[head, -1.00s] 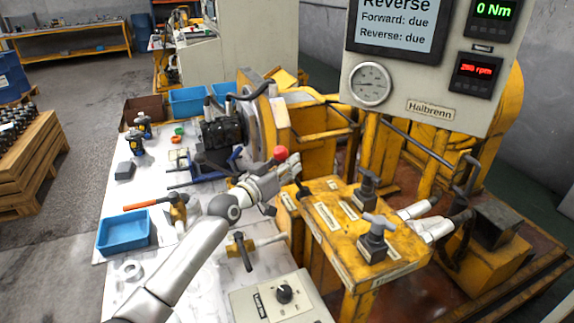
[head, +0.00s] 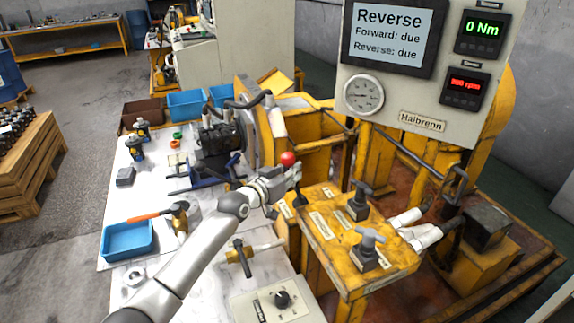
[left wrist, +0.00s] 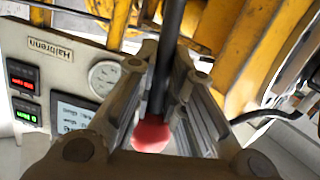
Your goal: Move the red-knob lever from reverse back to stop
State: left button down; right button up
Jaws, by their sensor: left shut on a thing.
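The red knob (head: 288,158) tops a dark lever (head: 299,196) at the left end of the yellow valve console (head: 350,262). The lever leans a little left in the head view. My left gripper (head: 291,175) is shut on the lever just below the knob. In the left wrist view the dark rod (left wrist: 163,75) runs between the fingers, with the red knob (left wrist: 151,134) near the palm. The display (head: 389,33) reads "Reverse", "Forward: due", "Reverse: due". My right gripper is not in view.
Two other valve handles (head: 366,243) stand on the console, right of the lever. A pressure gauge (head: 363,95) and red and green readouts sit on the grey panel. Left lie a white bench (head: 195,285) with tools, a blue tray (head: 127,240) and a control box (head: 275,300).

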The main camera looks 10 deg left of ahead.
pick_arm(q)
jog(key=d+r+p, duration=0.1)
jog(key=p, duration=0.1)
jog(key=w+d+r+g+y+p, duration=0.1)
jog(key=p, duration=0.1)
jog(key=shift+w+r+m, duration=0.15)
jog(key=shift+w+m, duration=0.15)
jog(key=shift+m, duration=0.1)
jog(key=shift+w+d+f+g+y+p, duration=0.3)
jog(key=shift+p, duration=0.2)
jog(key=c, duration=1.5)
grip_release()
jog(key=shift+w+f, duration=0.1)
jog(key=shift+o, duration=0.2)
jog(key=shift+s+d, duration=0.1)
jog(key=shift+s, duration=0.1)
